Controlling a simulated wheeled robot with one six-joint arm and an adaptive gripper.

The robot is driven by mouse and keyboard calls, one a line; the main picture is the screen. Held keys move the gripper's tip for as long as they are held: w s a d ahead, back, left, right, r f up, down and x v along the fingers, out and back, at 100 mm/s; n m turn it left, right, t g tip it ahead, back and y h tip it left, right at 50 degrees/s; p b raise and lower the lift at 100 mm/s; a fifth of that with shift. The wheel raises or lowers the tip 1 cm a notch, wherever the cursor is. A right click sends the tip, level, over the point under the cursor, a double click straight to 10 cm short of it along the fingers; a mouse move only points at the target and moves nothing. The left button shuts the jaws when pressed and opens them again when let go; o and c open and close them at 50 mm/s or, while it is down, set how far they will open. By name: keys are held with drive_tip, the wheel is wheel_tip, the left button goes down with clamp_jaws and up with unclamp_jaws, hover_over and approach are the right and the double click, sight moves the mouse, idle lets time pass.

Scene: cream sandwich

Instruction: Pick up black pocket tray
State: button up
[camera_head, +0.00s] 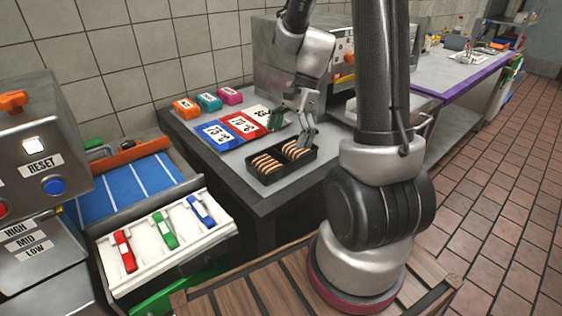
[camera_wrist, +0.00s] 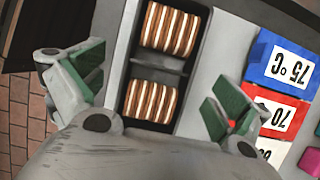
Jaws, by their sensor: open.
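The black pocket tray (camera_head: 291,174) lies on the grey counter near its front edge, with rows of cream sandwich cookies in its two pockets. In the wrist view the tray (camera_wrist: 158,76) runs up the middle, its dark divider between two cookie rows. My gripper (camera_head: 292,128) is over the tray's far side in the head view. It is open and empty, with green-padded fingers. In the wrist view my gripper (camera_wrist: 155,85) has one finger on each side of the tray, apart from it. The tray's lower end is hidden by the gripper body.
Blue (camera_head: 218,135) and red (camera_head: 244,124) numbered mats lie behind the tray. Orange (camera_head: 186,107), teal and pink blocks stand at the back. A metal machine (camera_head: 275,62) stands behind my arm. A white rack (camera_head: 150,255) with coloured pieces is at left.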

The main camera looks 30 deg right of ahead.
sight(283, 155)
drive_tip(key=x, duration=0.6)
drive_tip(key=shift+w+d+f, duration=0.1)
drive_tip(key=shift+w+d, duration=0.15)
drive_tip(key=shift+d, duration=0.1)
drive_tip(key=shift+c, duration=0.2)
drive_tip(key=c, duration=0.8)
